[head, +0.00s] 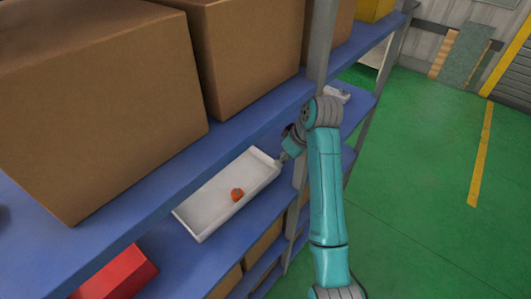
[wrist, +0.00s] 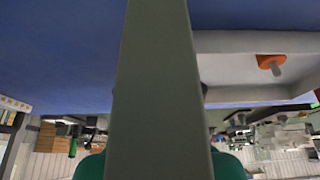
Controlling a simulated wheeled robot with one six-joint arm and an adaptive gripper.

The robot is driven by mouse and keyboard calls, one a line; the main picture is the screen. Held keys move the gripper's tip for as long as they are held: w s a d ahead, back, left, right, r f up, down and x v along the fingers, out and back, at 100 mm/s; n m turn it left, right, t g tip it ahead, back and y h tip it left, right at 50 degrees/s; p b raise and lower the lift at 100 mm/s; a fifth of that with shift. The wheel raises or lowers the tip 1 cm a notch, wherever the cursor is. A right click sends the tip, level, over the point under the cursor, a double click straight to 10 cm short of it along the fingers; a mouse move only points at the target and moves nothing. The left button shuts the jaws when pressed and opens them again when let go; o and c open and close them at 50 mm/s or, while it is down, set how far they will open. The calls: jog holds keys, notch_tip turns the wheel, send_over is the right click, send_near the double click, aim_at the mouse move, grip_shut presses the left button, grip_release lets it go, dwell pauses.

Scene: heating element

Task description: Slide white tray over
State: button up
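The white tray (head: 210,208) lies on a blue shelf board in the head view, long and shallow with raised walls. A small orange piece (head: 237,194) lies inside it. My gripper (head: 281,160) is at the tray's right end, close to its end wall; whether it touches cannot be told. Its fingers are small and partly hidden there. In the wrist view part of the tray (wrist: 225,43) shows at right, with the orange piece (wrist: 269,62) and its grey stub. A wide grey bar fills the middle of that view, and the fingertips cannot be made out.
A grey shelf upright (head: 319,45) stands close to my wrist. Large cardboard boxes (head: 95,100) fill the board above the tray. A red box (head: 115,275) is at lower left. Green floor (head: 425,200) is open at right.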

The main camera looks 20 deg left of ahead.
aim_at(260, 151)
jog(key=w+a, duration=0.1)
jog(key=a, duration=0.1)
jog(key=w+a, duration=0.1)
jog(key=a, duration=0.1)
jog(key=w+a, duration=0.1)
jog(key=a, duration=0.1)
jog(key=shift+a, duration=0.35)
jog(key=x, duration=0.4)
jog(key=shift+w+a, duration=0.2)
jog(key=shift+a, duration=0.1)
jog(key=shift+w+a+f, duration=0.1)
jog(key=shift+a+f, duration=0.05)
jog(key=shift+f, duration=0.3)
jog(key=shift+c, duration=0.2)
grip_shut()
